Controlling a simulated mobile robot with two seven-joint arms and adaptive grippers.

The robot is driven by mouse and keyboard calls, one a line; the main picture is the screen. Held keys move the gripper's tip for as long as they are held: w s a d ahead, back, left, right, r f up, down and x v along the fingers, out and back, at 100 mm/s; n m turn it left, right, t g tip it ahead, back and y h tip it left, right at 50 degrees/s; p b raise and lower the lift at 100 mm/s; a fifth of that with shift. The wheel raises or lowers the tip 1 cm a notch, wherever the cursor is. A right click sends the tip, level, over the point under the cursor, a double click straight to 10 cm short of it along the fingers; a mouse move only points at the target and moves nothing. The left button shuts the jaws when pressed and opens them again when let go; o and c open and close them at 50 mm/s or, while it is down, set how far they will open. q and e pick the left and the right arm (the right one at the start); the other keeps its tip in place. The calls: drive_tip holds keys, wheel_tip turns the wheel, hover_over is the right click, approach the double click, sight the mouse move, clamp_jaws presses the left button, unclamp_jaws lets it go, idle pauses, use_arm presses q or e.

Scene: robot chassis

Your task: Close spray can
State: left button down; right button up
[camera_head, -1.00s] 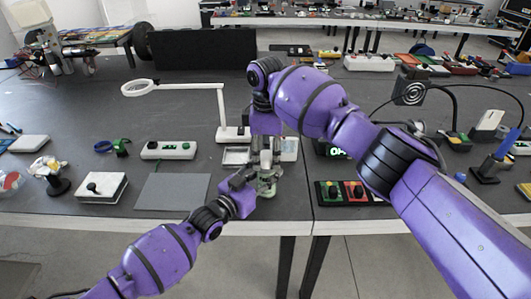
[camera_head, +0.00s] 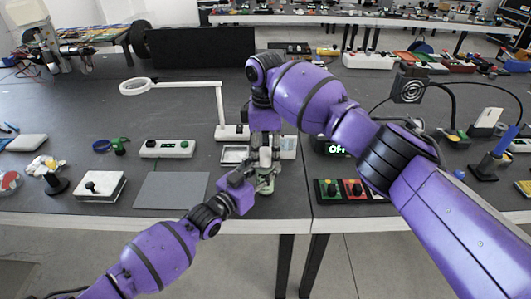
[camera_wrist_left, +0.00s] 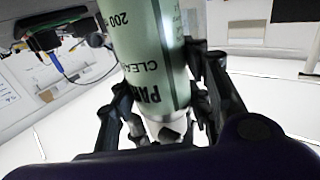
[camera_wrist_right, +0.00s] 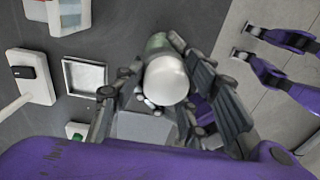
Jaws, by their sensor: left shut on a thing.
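The spray can is pale green with dark lettering. In the left wrist view the can (camera_wrist_left: 155,50) fills the middle, its lettering upside down, with a white end low in the picture. My left gripper (camera_wrist_left: 165,105) is shut around the can. In the right wrist view the white rounded cap (camera_wrist_right: 168,80) shows end-on, with the green can (camera_wrist_right: 157,43) just beyond it. My right gripper (camera_wrist_right: 158,65) has a finger on each side of the cap; whether they press on it is unclear. In the head view both grippers meet at the can (camera_head: 266,184), partly hidden by them.
A white lamp (camera_head: 222,105) stands behind the grippers, beside a square metal tray (camera_head: 234,154). A grey mat (camera_head: 172,190) lies to the left. A board with coloured buttons (camera_head: 350,190) lies to the right. The table's front edge is close below.

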wheel_tip(320, 180, up, 3)
drive_tip(key=shift+r, duration=0.2)
drive_tip(key=shift+c, duration=0.5)
drive_tip(key=c, duration=0.6)
drive_tip(key=shift+f, duration=0.15)
drive_tip(key=shift+c, duration=0.2)
drive_tip(key=shift+f, duration=0.2)
